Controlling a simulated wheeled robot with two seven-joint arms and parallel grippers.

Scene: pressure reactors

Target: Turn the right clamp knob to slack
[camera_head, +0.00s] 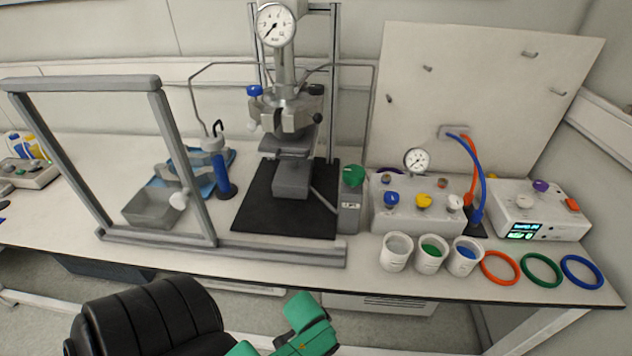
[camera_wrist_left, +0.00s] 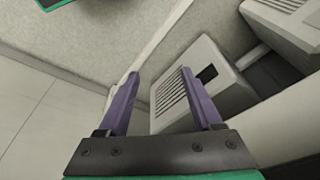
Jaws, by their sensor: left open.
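The reactor's metal clamp head (camera_head: 292,117) stands at the back centre of the bench, under a round pressure gauge (camera_head: 276,25). On its right side is a black knob (camera_head: 316,90), with a smaller dark knob (camera_head: 317,118) below it. On its left side are a blue knob (camera_head: 254,91) and a pale knob (camera_head: 252,127). I cannot tell for sure which is the right clamp knob. My left gripper (camera_wrist_left: 160,74) shows in the left wrist view, with two purple fingers apart and nothing between them. It points at the floor area, away from the reactor. My right gripper is out of view.
A grey frame (camera_head: 157,140) stands at the bench's front left. Right of the reactor are a green-knobbed block (camera_head: 350,205), a valve box (camera_head: 402,215), cups (camera_head: 396,252) and coloured rings (camera_head: 541,270). In the wrist view, a vented pale box (camera_wrist_left: 190,85) is behind the fingers.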

